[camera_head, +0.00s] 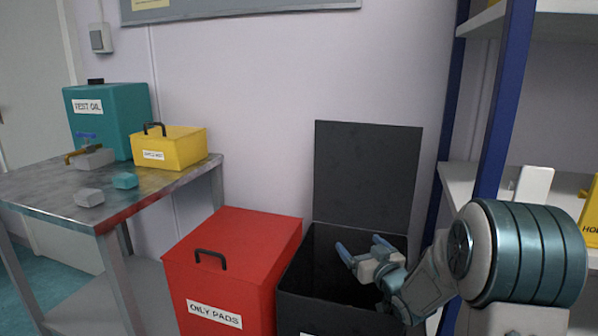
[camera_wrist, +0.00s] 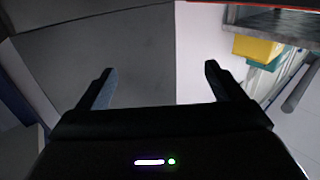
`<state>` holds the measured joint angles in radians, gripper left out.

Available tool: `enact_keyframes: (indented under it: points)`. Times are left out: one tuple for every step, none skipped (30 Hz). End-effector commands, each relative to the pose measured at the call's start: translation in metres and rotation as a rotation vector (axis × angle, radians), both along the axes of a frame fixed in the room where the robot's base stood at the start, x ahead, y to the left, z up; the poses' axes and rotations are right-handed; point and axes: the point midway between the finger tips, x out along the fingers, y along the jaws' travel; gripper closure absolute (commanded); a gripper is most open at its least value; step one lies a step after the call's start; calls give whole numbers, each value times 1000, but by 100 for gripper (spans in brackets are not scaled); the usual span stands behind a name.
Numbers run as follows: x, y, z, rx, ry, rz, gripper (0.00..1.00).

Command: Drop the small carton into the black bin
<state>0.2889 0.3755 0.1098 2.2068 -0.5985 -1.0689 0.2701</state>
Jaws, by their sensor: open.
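The black bin (camera_head: 296,308) stands on the floor with its lid (camera_head: 367,172) raised against the wall. My gripper (camera_head: 360,246) is over the bin's opening, its two fingers spread apart. In the wrist view my gripper (camera_wrist: 159,69) is also open, and nothing shows between the fingers. I cannot make out the small carton in either view. The inside of the bin is dark and partly covered by my gripper and the front wall, so its contents cannot be told.
A red bin (camera_head: 225,265) labelled OILY PADS stands shut just left. A metal table (camera_head: 40,190) holds a teal TEST OIL box (camera_head: 112,125), a yellow box (camera_head: 170,148) and small blocks (camera_head: 89,197). A blue-post shelf (camera_head: 500,100) with a white block (camera_head: 533,184) is at right.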

Motion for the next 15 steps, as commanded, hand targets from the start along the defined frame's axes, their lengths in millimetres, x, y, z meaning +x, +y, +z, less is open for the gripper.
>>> enact_keyframes:
  points:
    - [0,0,8,0,-2,0,11]
    - [0,0,12,-1,-3,0,11]
    - [0,0,19,-1,-3,0,11]
    - [0,0,25,-1,-3,0,11]
    - [0,0,30,0,-4,0,11]
    - [0,0,39,0,-4,0,11]
    - [0,0,45,-1,-4,0,11]
    - [0,0,51,-1,-4,0,11]
    - [0,0,60,-1,-4,0,11]
    - [0,0,66,-1,-4,0,11]
    - [0,1,66,1,-1,0,11]
    - [1,2,65,1,3,-3,11]
    - [2,3,66,1,3,-4,11]
    - [2,3,67,2,2,-5,11]
    - [3,4,68,3,1,-9,11]
